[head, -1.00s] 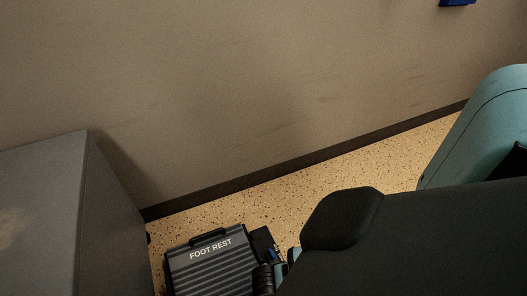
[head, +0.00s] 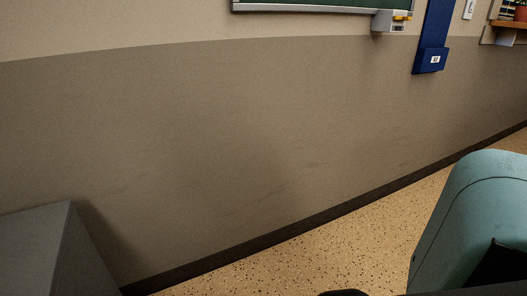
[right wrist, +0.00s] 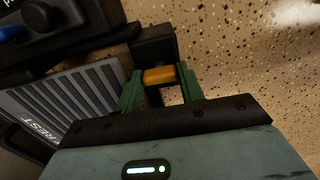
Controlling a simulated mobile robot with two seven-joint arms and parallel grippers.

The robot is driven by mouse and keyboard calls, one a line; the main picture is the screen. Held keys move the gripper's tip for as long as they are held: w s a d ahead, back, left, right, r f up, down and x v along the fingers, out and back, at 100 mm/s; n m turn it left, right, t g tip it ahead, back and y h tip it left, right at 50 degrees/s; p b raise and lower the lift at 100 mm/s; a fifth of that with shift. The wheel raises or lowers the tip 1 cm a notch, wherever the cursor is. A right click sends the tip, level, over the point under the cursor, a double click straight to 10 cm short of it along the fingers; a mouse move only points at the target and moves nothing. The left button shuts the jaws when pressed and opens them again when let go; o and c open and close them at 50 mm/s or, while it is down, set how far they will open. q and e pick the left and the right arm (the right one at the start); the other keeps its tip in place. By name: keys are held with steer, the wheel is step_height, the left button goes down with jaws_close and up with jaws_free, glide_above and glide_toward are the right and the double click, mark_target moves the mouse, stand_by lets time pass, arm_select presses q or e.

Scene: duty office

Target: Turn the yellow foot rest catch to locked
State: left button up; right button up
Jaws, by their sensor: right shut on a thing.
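The yellow catch (right wrist: 160,76) shows in the right wrist view, between the two green fingers of my right gripper (right wrist: 161,90). The fingers are shut on it. A black block (right wrist: 155,46) sits directly beyond the catch. The foot rest (right wrist: 62,98) lies to the left of the fingers, with a grey ridged top and the word REST on it. The catch's markings cannot be made out. The foot rest and both grippers are outside the head view.
A dark fitting with a round knob (right wrist: 40,16) and a blue part (right wrist: 10,33) is at the wrist view's upper left. Speckled floor (right wrist: 240,60) is clear to the right. The head view shows a grey cabinet (head: 35,250), a wall (head: 220,150) and a blue wall holder (head: 431,60).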

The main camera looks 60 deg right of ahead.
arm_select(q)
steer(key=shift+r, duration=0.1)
arm_select(e)
steer(key=m+p, duration=0.3)
steer(key=m, duration=0.1)
steer(key=shift+a+r, duration=0.1)
steer(key=shift+r, duration=0.05)
steer(key=m+p, duration=0.2)
steer(key=m, duration=0.2)
steer(key=shift+m, duration=0.4)
steer(key=m+p, duration=0.1)
steer(key=m, duration=0.3)
steer(key=shift+p, duration=0.4)
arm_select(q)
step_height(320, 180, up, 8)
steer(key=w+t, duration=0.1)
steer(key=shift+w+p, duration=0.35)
arm_select(e)
steer(key=shift+m, duration=2.5)
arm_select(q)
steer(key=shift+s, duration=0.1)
arm_select(e)
steer(key=o, duration=0.7)
steer(key=shift+f, duration=0.2)
